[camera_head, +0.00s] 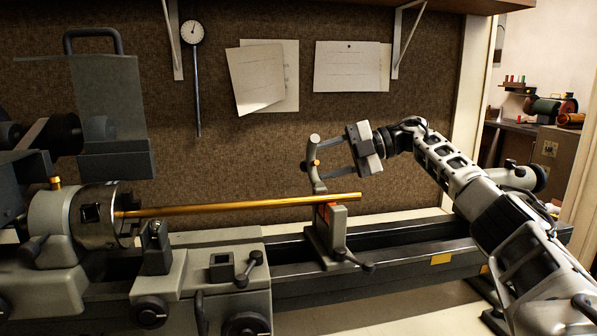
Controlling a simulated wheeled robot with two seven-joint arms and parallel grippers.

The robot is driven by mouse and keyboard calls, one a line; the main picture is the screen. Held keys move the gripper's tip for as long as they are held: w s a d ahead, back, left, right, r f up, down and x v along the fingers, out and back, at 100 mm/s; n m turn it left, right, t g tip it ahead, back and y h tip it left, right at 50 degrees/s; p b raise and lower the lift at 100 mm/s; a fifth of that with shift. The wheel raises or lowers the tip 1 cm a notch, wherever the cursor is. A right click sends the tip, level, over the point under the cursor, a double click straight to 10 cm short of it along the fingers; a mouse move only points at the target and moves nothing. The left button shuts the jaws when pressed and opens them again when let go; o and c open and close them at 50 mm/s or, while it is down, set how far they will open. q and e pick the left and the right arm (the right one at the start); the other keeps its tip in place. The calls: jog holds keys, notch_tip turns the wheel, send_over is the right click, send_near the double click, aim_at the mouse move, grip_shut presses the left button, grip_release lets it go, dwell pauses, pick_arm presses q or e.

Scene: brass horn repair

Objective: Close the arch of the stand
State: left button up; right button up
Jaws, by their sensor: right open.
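The stand (323,246) is clamped on the lathe bed, and a brass tube (250,205) runs from the chuck at left across it, ending just past it. My left gripper is not in view.
The chuck (95,215) and a clear guard (108,105) stand at left. The carriage (215,275) with its handles sits before the tube. The bed (400,254) is clear right of the stand.

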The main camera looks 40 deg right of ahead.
aim_at(301, 167)
jog(key=x, duration=0.6)
jog(key=shift+w+a, duration=0.1)
grip_shut()
